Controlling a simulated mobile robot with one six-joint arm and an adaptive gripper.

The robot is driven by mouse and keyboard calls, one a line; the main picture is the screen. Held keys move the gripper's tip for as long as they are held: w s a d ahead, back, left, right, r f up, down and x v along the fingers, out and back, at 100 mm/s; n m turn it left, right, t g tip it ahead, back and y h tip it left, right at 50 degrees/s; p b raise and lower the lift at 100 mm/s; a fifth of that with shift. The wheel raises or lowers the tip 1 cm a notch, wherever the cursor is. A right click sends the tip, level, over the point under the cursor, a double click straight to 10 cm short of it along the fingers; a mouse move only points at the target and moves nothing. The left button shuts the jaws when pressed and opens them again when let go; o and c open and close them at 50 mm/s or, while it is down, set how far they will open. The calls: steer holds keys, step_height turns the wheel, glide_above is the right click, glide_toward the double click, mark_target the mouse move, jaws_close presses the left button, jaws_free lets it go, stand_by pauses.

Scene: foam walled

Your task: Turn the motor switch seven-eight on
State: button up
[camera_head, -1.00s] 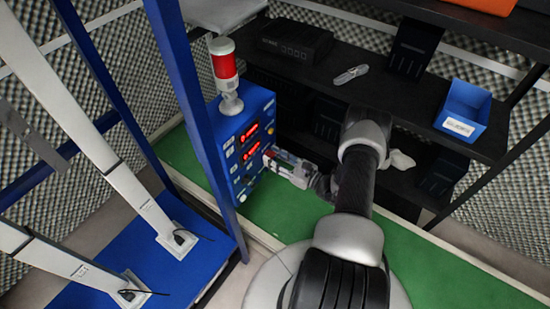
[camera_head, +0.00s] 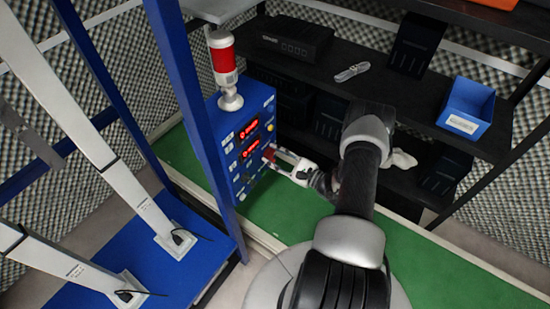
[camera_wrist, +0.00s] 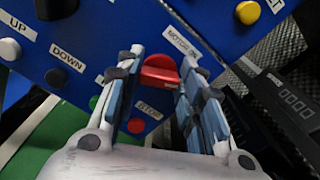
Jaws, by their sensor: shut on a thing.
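A blue control box (camera_head: 240,135) stands on the green surface, with a red and white lamp (camera_head: 224,70) on top. In the wrist view a red rotary switch (camera_wrist: 160,70) is on its face, beside a label that begins "MOTOR"; the rest of the label is unclear. My gripper (camera_wrist: 158,78) is shut on this red switch, one finger on each side. In the head view my gripper (camera_head: 277,156) reaches the box's right face from the right, and the fingertips partly hide the switch.
In the wrist view, the box face also has a white UP button (camera_wrist: 10,49), a black DOWN button (camera_wrist: 56,77), a red button (camera_wrist: 136,126) by STOP and a yellow button (camera_wrist: 247,12). Black shelves (camera_head: 350,95) stand behind the arm; a blue bin (camera_head: 467,105) is right.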

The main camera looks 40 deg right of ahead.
steer(key=n+b, duration=0.2)
steer(key=n, duration=0.4)
steer(key=n+b, duration=0.3)
steer(key=n, duration=0.3)
steer(key=shift+a+f+n, duration=0.1)
steer(key=shift+f+n, duration=0.1)
steer(key=shift+n, duration=0.1)
stand_by(0.4)
steer(key=o, duration=1.1)
steer(key=shift+c, duration=0.2)
steer(key=shift+s, duration=0.1)
steer(key=v, duration=1.2)
steer(key=shift+r, duration=0.1)
